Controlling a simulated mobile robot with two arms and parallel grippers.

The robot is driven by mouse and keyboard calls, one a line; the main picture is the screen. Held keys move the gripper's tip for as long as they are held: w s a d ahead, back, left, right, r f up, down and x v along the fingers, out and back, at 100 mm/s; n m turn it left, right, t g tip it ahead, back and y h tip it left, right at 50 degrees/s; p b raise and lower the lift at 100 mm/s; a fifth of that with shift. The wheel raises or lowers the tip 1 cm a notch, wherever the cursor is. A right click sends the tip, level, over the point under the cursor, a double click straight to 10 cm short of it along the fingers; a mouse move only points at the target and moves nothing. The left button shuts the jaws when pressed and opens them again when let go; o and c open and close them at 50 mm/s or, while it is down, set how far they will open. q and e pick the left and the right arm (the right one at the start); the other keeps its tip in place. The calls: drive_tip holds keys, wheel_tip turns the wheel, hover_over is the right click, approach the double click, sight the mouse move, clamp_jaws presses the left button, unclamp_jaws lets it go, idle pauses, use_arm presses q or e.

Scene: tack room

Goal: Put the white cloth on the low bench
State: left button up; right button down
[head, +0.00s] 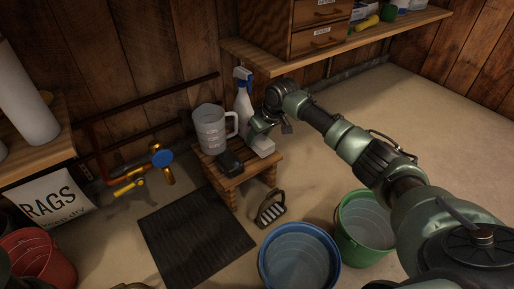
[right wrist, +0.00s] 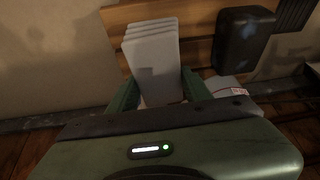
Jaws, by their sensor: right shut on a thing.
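The folded white cloth (head: 261,147) is at the right rear part of the low wooden bench (head: 238,180) in the head view. My right gripper (head: 262,127) reaches down over it from the right. In the right wrist view the layered cloth (right wrist: 152,58) sits between the fingers of my right gripper (right wrist: 158,92), which is shut on it. The cloth is over the bench slats; whether it rests on them or is held just above, I cannot tell. The gripper hides part of the cloth. My left gripper is not in view.
On the bench stand a translucent measuring jug (head: 211,130) and a black object (head: 230,163), close to the cloth. A spray bottle (head: 243,95) is behind. A blue bucket (head: 299,259), green bucket (head: 364,222), brush (head: 270,208) and dark mat (head: 196,237) lie in front.

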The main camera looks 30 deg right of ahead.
sight(261, 139)
wheel_tip(261, 139, down, 4)
drive_tip(key=shift+r+b, duration=0.25)
drive_tip(key=shift+b, duration=0.85)
drive_tip(key=shift+r, duration=0.2)
drive_tip(key=shift+f, duration=0.15)
drive_tip(key=c, duration=0.6)
unclamp_jaws()
drive_tip(key=shift+c, duration=0.2)
